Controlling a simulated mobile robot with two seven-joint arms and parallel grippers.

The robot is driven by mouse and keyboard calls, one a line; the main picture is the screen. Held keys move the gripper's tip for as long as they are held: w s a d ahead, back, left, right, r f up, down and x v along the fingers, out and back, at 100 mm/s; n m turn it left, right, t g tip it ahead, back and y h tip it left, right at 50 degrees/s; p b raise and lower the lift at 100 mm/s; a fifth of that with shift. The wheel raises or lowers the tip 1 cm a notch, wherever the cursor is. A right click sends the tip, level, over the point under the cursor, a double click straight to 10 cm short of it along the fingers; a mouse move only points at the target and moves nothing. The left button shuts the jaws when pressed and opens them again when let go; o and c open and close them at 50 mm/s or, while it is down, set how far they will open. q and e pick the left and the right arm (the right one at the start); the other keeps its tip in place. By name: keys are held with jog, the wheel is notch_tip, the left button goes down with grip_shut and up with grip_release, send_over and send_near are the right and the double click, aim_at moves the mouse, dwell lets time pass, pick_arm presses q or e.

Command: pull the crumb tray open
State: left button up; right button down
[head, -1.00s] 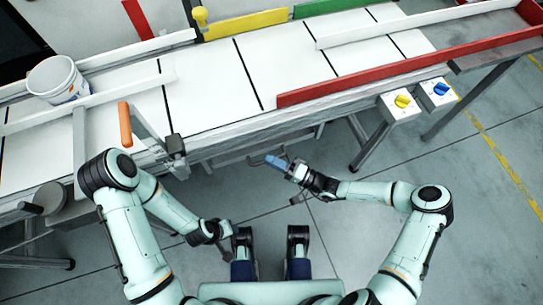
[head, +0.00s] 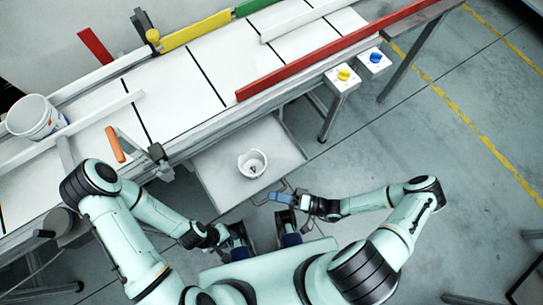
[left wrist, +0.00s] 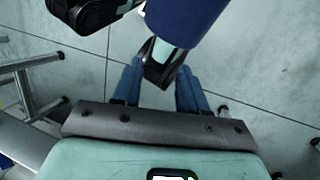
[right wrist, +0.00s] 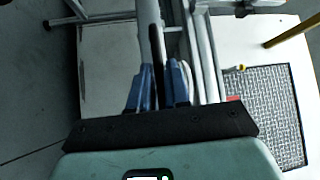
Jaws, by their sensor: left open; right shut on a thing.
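The crumb tray (head: 222,178) is a flat grey drawer under the conveyor. It stands well out from under the conveyor's front edge in the head view. A small white cup (head: 252,163) with something dark inside stands on it. My right gripper (head: 283,197) is at the tray's front edge, shut on the tray's handle (head: 262,200). In the right wrist view its blue fingers (right wrist: 160,82) close around a dark bar. My left gripper (head: 224,238) hangs low near my base, away from the tray. In the left wrist view its fingers (left wrist: 158,80) are apart, with nothing held.
The conveyor (head: 185,85) runs above the tray, with a red rail (head: 320,55) along its front. A white bucket (head: 35,117) stands at its left. Switch boxes with yellow (head: 343,75) and blue (head: 375,57) knobs sit at the front right. Floor at right is clear.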

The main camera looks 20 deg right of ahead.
jog(key=shift+s+d, duration=0.2)
jog(key=shift+s, duration=0.25)
jog(key=c, duration=1.2)
grip_release()
jog(key=shift+o, duration=0.2)
jog(key=b+v, duration=0.1)
jog(key=v, duration=1.2)
jog(key=shift+d, duration=0.2)
